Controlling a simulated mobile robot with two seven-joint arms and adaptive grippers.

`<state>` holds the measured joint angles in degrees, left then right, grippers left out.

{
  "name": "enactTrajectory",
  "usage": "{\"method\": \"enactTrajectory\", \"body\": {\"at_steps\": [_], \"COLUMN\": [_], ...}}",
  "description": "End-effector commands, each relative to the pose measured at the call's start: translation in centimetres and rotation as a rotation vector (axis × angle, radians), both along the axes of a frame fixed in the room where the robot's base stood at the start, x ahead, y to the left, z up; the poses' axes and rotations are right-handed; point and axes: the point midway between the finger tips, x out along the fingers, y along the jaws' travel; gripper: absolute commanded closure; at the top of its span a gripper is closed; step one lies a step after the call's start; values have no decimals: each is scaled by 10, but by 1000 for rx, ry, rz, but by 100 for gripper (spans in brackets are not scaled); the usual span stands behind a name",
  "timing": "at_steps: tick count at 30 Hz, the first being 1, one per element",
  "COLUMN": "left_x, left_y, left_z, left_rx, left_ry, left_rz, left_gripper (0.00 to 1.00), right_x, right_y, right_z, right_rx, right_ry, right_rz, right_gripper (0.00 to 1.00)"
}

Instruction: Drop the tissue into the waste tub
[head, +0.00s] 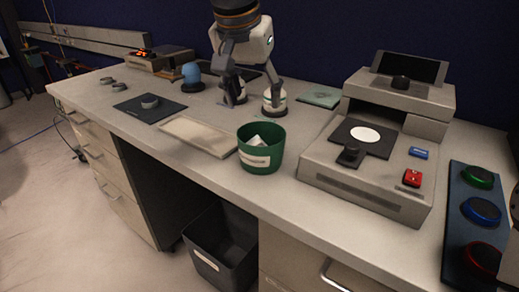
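A green tub (261,158) with a white label stands on the desk near its front edge. A white crumpled piece that looks like the tissue (256,141) shows inside the tub, below its rim. My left gripper (255,103) is behind the tub, over the desk, pointing down. Its two fingers are spread wide apart, with nothing visible between them. The gripper is apart from the tissue. My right gripper cannot be made out.
A beige tray (197,135) lies left of the tub, and a grey device (375,160) stands to its right. A panel with coloured buttons (480,212) is at far right. A black bin (222,250) is below the desk. A blue-topped object (191,75) stands behind.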

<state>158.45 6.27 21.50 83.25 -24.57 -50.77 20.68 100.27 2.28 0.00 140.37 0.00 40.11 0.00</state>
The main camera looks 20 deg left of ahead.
Motion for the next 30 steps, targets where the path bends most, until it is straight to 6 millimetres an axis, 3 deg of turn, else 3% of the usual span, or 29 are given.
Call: {"method": "enactTrajectory", "body": {"at_steps": [8,21,30], "left_x": [-2,-41,-46], "left_y": [0,3,4], "left_z": [6,100,111], "left_rx": [-1,-2,0], "left_ry": [-3,-3,0], "left_rz": [1,-1,0], "left_gripper": [41,41,41], "right_x": [0,0,0], "right_y": [0,0,0], "right_z": [0,0,0], "right_rx": [0,0,0], "right_ry": [0,0,1], "right_rz": [0,0,0], "right_gripper": [60,60,60]}}
